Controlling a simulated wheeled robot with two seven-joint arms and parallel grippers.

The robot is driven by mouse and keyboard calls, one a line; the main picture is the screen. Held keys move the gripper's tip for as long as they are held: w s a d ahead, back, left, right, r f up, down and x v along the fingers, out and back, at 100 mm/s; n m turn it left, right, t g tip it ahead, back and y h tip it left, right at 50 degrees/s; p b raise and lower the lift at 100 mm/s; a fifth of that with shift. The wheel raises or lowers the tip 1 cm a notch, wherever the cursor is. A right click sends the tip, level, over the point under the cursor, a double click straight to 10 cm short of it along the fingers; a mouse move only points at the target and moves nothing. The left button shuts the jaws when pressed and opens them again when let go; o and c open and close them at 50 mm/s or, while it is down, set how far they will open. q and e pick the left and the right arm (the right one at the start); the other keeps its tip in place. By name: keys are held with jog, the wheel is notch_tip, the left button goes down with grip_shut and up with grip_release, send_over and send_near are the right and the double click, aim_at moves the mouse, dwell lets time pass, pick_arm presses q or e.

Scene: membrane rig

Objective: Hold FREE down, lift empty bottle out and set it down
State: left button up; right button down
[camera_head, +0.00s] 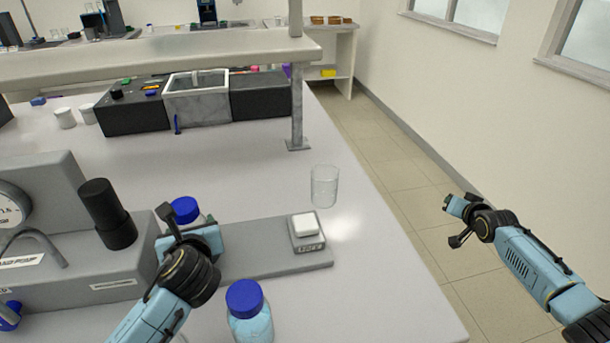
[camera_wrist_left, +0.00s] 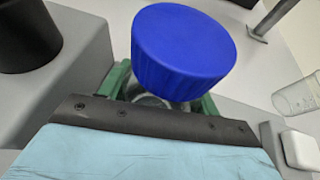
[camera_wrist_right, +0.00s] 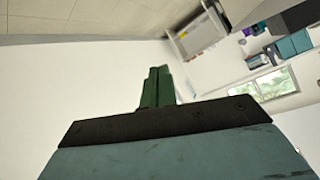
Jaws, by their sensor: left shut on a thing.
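A bottle with a blue cap (camera_head: 186,208) stands on the grey rig, mostly hidden behind my left gripper (camera_head: 190,240). The left wrist view shows its blue cap (camera_wrist_left: 183,45) between the green fingers, which are shut on the neck just below the cap. Whether its base touches the rig is hidden. The FREE button (camera_head: 306,225) is a white block on a small grey base at the right end of the rig's plate; its label is blurred. Nothing touches it. My right gripper (camera_head: 450,206) is away to the right, over the floor, with its fingers (camera_wrist_right: 158,87) together and empty.
Another blue-capped bottle (camera_head: 248,315) with light blue contents stands at the front of the bench. A clear beaker (camera_head: 324,186) stands behind the button. A black cylinder (camera_head: 107,213) rises from the rig at left. The bench (camera_head: 390,270) is clear at right.

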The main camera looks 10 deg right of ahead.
pick_arm(q)
jog(key=shift+f, duration=0.1)
pick_arm(e)
jog(key=w+a+r+m+t+y, duration=0.1)
jog(key=w+r+m, duration=0.15)
jog(key=r, duration=0.75)
jog(key=w+a+r+m+t+y, duration=0.15)
jog(key=w+r, duration=0.25)
jog(key=r, duration=0.5)
jog(key=a+g+y, duration=0.4)
jog(key=a+g, duration=0.2)
jog(key=a, duration=1.8)
jog(key=s+a+m+g+h, duration=0.1)
jog(key=s+a+g, duration=0.2)
jog(key=s+a, duration=0.35)
jog(key=s+a+g+h, duration=0.1)
jog(key=s+a+g, duration=0.25)
jog(key=a, duration=0.65)
jog(key=shift+t, duration=0.3)
jog(key=shift+s+f, duration=0.2)
jog(key=shift+f, duration=1.35)
jog(key=shift+s+f, duration=0.2)
jog(key=shift+f, duration=1.35)
jog(key=shift+f, duration=0.4)
